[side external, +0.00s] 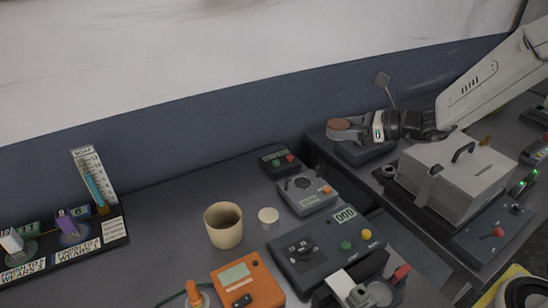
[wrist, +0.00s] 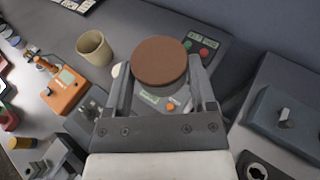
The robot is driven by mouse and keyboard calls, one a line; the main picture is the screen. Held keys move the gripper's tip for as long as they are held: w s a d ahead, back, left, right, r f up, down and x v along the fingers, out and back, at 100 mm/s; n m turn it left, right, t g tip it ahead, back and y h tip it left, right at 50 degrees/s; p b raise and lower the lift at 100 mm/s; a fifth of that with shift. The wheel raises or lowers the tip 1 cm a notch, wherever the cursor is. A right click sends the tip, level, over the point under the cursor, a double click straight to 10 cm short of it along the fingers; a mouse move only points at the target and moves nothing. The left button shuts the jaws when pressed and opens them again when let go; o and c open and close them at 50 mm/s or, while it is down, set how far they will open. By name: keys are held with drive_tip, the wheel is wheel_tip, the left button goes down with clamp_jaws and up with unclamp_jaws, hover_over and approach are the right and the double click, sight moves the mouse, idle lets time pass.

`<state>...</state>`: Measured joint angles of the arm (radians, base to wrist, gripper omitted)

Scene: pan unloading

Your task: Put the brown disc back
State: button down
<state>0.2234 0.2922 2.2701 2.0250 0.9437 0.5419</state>
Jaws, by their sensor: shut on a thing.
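The brown disc (side external: 339,124) is a flat, round piece with a brown top, held in the air at the right of the side external view. My gripper (side external: 352,131) is shut on it, reaching in level from the right. In the wrist view the disc (wrist: 161,61) sits between the two fingertips of my gripper (wrist: 162,78), brown face toward the camera. A dark low box (side external: 365,154) is below and behind it in the side external view; the height between them is unclear. No place clearly meant for the disc can be made out.
A metal lidded box (side external: 440,189) stands under my arm. A grey device with a display (side external: 307,199), a small dark button box (side external: 269,158), a control console (side external: 311,256), a beige cup (side external: 224,231) and an orange meter (side external: 257,286) crowd the left table. A gap separates the tables.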

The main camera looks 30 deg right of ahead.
drive_tip(key=shift+s+a+f+n+g+y, duration=0.3)
drive_tip(key=shift+a+f+n+g+y, duration=0.15)
drive_tip(key=shift+n+g+y, duration=0.35)
drive_tip(key=s+f+n+g+y, duration=0.4)
drive_tip(key=s+n+g, duration=0.1)
drive_tip(key=n+g, duration=0.1)
drive_tip(key=shift+s+a+n+g, duration=0.4)
drive_tip(key=shift+g, duration=0.2)
drive_tip(key=w+f, duration=0.2)
drive_tip(key=w, duration=0.2)
drive_tip(key=w+f, duration=0.3)
drive_tip(key=w, duration=0.1)
drive_tip(key=w+a+f, duration=0.1)
drive_tip(key=w+f, duration=0.1)
drive_tip(key=w, duration=0.2)
drive_tip(key=shift+f, duration=0.3)
drive_tip(key=shift+w+a+f, duration=0.1)
drive_tip(key=shift+w+f, duration=0.35)
drive_tip(key=shift+w, duration=0.05)
drive_tip(key=shift+f, duration=0.1)
